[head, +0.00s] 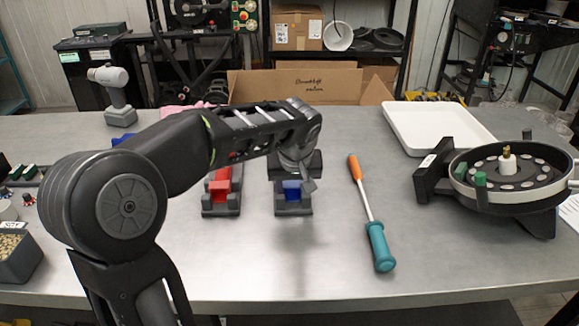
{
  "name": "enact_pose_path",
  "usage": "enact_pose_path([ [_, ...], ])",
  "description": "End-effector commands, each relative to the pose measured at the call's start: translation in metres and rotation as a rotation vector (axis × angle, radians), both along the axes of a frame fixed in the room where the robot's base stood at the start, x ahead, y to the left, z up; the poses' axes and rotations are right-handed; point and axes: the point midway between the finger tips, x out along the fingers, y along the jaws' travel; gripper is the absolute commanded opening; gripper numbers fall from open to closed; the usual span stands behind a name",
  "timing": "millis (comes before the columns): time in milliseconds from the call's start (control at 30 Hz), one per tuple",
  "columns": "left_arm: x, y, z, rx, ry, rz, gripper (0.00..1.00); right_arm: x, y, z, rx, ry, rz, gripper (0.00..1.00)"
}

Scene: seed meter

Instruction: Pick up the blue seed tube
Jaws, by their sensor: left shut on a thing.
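The blue seed tube (292,190) shows as a short blue piece at a grey cradle (293,210), in the middle of the table in the head view. My left arm reaches over from the left and its gripper (297,178) points down at the tube from above. The gripper is shut on the blue seed tube; the wrist and fingers hide much of it. I cannot tell whether the tube rests in the cradle or is slightly lifted. My right gripper is not in view.
A red piece in a grey cradle (220,208) stands just left. A teal-handled screwdriver (380,247) lies to the right. Farther right are a white tray (440,122) and a round seed meter (508,172). The front middle of the table (300,265) is clear.

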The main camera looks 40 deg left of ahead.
Motion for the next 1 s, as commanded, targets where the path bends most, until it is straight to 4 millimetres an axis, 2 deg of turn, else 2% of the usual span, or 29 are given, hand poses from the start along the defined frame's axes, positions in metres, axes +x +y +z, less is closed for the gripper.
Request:
enact_pose_path([
  [67, 0.0, 0.0, 0.0, 0.0, 0.0, 0.0, 0.21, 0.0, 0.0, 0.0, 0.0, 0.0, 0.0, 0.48],
  [300, 0.0, 0.0, 0.0, 0.0, 0.0, 0.0, 0.01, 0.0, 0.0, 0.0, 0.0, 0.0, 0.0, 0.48],
  [633, 0.0, 0.0, 0.005, 0.001, -0.001, 0.0, 0.01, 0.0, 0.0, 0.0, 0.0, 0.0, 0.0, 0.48],
  [767, 0.001, 0.0, 0.021, 0.001, -0.003, -0.001, 0.01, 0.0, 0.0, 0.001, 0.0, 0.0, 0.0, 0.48],
  [1000, 0.001, 0.0, 0.067, 0.001, -0.005, 0.0, 0.01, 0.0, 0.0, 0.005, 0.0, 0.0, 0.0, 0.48],
])
